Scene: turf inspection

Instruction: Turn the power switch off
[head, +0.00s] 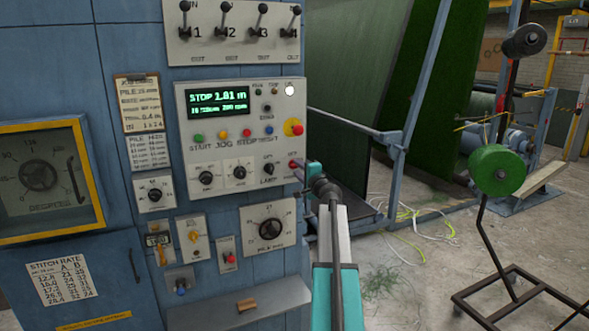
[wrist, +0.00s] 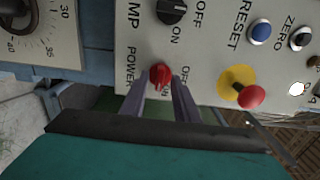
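The power switch (wrist: 160,76) is a small red knob on the pale control panel, seen in the wrist view between labels reading POWER and OFF. A second label is partly covered by my fingers. I cannot tell clearly which way the knob points. My gripper (wrist: 161,88) is open, with one grey finger on each side of the knob and a gap between. Whether either finger touches it is unclear.
The black lamp switch (wrist: 171,11) is beside the power switch. A red emergency button on yellow (head: 293,127) sticks out above it. The display (head: 218,103) reads STOP 1.81 m. A shelf (head: 247,305) juts out below. Open floor and a green spool stand (head: 495,170) lie right.

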